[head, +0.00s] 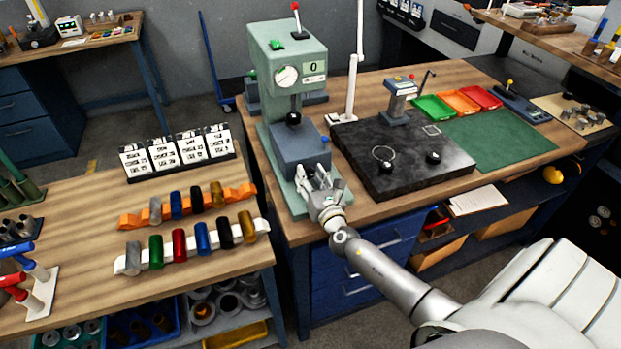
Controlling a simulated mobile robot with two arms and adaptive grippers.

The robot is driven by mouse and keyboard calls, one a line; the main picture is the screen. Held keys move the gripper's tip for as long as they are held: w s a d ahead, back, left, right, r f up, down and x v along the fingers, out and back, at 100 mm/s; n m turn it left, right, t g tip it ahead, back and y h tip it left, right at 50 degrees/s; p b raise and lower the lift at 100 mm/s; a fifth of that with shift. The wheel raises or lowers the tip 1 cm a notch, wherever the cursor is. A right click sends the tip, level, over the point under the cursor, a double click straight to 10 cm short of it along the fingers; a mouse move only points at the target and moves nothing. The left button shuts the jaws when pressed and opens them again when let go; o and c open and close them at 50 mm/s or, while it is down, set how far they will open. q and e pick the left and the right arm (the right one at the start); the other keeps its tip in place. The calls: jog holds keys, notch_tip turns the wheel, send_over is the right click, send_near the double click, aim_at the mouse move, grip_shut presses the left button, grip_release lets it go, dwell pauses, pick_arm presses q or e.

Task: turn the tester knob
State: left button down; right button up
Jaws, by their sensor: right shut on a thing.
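The tester (270,65) is a pale green upright machine with a round dial, a small display reading 0 and a red-tipped lever on top. A grey-blue block (300,150) sits on its base, with a black ball above it. My right gripper (317,182) reaches in from the lower right and is shut at the front of this block, on the tester knob. The fingers hide the knob, so its shape and angle cannot be told. A small blue knob (325,139) shows at the block's right side. My left gripper is not in view.
A dark stone plate (400,165) with a ring and small stand lies right of the tester. Coloured trays (457,103) and a green mat (500,138) are further right. Racks of coloured cylinders (190,240) and document holders (178,151) stand on the left bench.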

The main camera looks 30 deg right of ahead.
jog(key=shift+f+m+b, duration=0.2)
jog(key=shift+m+b, duration=0.5)
jog(key=shift+m, duration=0.2)
jog(key=shift+r+m, duration=0.15)
jog(key=shift+m, duration=0.35)
jog(key=shift+d, duration=0.1)
jog(key=o, duration=1)
jog(key=shift+s, duration=0.1)
jog(key=v, duration=1.2)
